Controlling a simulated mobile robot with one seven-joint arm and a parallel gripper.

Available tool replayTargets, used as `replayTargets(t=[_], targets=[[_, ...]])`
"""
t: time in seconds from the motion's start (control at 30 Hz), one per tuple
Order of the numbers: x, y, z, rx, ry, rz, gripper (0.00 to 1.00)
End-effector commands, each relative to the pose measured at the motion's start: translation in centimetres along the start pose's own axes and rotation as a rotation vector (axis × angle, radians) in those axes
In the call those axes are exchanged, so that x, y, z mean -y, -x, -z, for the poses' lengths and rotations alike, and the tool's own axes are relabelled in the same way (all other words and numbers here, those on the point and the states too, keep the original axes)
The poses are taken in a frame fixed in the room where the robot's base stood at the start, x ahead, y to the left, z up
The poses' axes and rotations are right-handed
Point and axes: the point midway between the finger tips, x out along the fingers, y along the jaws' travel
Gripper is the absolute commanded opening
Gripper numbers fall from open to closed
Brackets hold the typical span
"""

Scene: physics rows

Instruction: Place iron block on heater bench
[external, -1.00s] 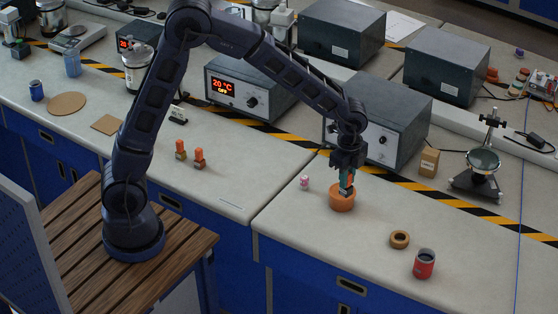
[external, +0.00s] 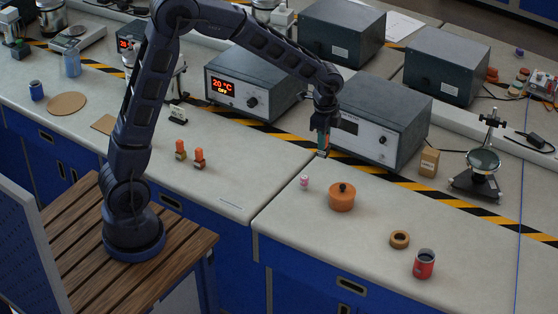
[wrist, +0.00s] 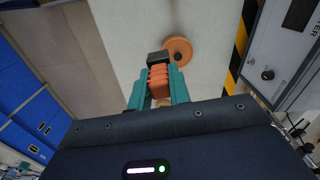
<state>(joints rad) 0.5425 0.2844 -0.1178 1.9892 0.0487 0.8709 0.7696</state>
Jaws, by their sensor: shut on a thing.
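My gripper (external: 323,141) is above the bench, just in front of the right-hand grey box. Its teal fingers show in the wrist view (wrist: 158,90) and are shut on the orange ribbed grip of a small block. The dark grey end of this block, which looks like the iron block (wrist: 158,58), points away from the palm; it also shows below the fingers in the external view (external: 322,153). It hangs clear of the bench top. A grey box with a red display reading 20 °C OFF (external: 240,92) stands to the left; it may be the heater bench.
An orange round pot (external: 342,200) with a dark spot on top stands right of and nearer than my gripper. Two orange-topped blocks (external: 199,158) stand on the left bench. The meter box (external: 385,130) is close behind.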

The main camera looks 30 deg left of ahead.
Motion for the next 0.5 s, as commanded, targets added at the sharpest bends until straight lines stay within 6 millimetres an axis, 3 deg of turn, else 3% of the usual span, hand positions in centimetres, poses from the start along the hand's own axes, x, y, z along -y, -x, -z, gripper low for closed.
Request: replayTargets(t=[0.03, 0.2, 0.5], targets=[[1.2, 0.0, -1.9, 0.001, 0.043, 0.000, 0.00], [4.4, 0.1, -7.4, 0.001, 0.176, 0.001, 0.00], [8.3, 0.1, -17.6, 0.002, 0.407, 0.000, 0.00]])
